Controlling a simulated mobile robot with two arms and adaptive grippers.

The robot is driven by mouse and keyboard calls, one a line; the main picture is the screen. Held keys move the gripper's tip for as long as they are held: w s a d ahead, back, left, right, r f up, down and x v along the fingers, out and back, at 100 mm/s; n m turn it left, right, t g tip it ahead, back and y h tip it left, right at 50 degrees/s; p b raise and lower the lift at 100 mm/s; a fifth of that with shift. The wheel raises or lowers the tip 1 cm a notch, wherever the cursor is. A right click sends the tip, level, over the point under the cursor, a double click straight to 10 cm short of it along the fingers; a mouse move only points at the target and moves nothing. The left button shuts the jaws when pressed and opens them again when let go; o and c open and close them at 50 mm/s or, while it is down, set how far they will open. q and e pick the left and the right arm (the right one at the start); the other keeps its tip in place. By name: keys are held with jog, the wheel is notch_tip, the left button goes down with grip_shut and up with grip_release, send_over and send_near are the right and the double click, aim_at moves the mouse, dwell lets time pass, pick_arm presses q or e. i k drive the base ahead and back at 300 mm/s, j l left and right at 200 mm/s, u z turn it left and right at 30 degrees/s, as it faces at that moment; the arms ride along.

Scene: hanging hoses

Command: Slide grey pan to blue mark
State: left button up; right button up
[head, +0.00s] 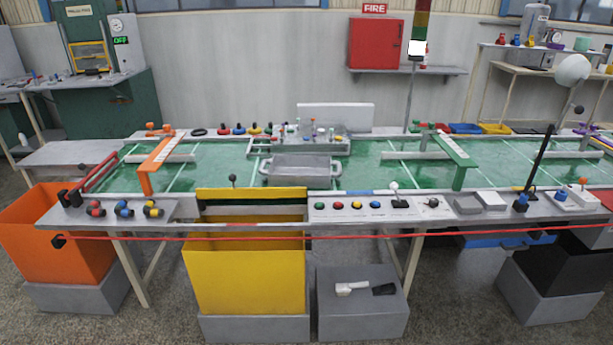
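The grey pan (297,168), a shallow rectangular tray with a raised rim, sits near the front middle of the green table (222,176). A blue mark (358,192) shows as a short blue strip on the table's front edge, to the right of the pan and nearer to me. The pan is apart from this strip. Neither of my grippers shows in the head view.
A white-topped rack with small items (312,139) stands behind the pan. A green gate (455,160) is to the right and an orange gate (155,160) to the left. A button panel (350,206) and red hose (250,238) run along the front. Green surface is clear right of the pan.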

aim_at(309, 171)
jog(key=i+l+u, duration=0.2)
jog(key=i, duration=0.35)
jog(key=i+l+u, duration=0.15)
jog(key=i, duration=0.4)
jog(key=i+l+u, duration=0.2)
jog(key=i, duration=0.3)
jog(key=l, duration=0.1)
